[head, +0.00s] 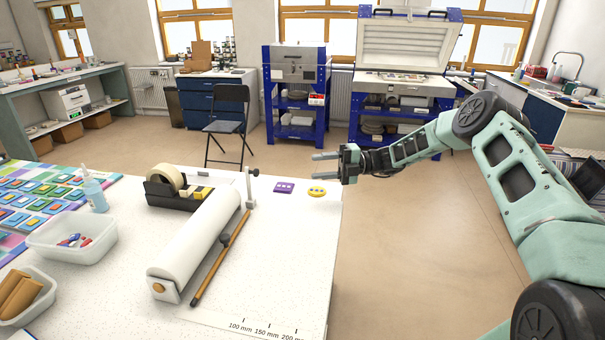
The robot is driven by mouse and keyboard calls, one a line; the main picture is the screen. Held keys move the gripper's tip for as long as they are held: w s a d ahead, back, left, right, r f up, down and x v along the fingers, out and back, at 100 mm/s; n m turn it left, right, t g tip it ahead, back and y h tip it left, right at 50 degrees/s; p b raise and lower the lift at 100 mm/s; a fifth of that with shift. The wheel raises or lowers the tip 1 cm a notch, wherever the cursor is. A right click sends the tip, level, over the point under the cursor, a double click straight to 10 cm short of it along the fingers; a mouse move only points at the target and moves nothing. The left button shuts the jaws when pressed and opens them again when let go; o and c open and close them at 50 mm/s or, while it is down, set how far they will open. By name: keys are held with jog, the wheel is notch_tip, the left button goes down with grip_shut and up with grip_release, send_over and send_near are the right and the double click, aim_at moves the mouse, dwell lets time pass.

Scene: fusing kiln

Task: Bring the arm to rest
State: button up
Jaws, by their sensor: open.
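My arm reaches in from the right side of the head view. My gripper (325,156) is open and empty, with its two fingers pointing left. It appears in the air near the far right corner of the white speckled table (280,240). A purple piece (284,187) and a yellow oval piece (317,191) lie on the table below and to the left of the gripper. No contact shows between the gripper and either piece.
A paper roll (200,240), a tape dispenser (172,188), a white tub (72,240) and colored tiles (40,197) occupy the table's left and middle. A folding chair (227,125) and an open kiln (403,75) stand behind. The floor right of the table is clear.

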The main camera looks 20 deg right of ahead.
jog(key=shift+s+d, duration=0.2)
jog(key=shift+d, duration=0.6)
jog(key=s+a+r+n+g+h, duration=0.2)
jog(key=s+a+n+g+h, duration=0.15)
jog(key=s+a+n, duration=0.5)
jog(key=s+a+r+n+g+h, duration=0.2)
jog(key=s+a+n+g+h, duration=0.3)
jog(key=a, duration=0.7)
jog(key=s+a+r+n+h, duration=0.1)
jog(key=s+a+n+h, duration=0.15)
jog(key=s+n, duration=0.45)
jog(key=s+a+r+n+h, duration=0.1)
jog(key=s+a+n, duration=0.3)
jog(key=s+n, duration=0.2)
jog(key=s+d+n+t+h, duration=0.2)
jog(key=s+n, duration=0.7)
jog(key=n, duration=0.1)
jog(key=s+d+n+t+h, duration=0.3)
jog(key=s+n, duration=0.6)
jog(key=shift+s+d+n, duration=0.2)
jog(key=shift+n, duration=0.15)
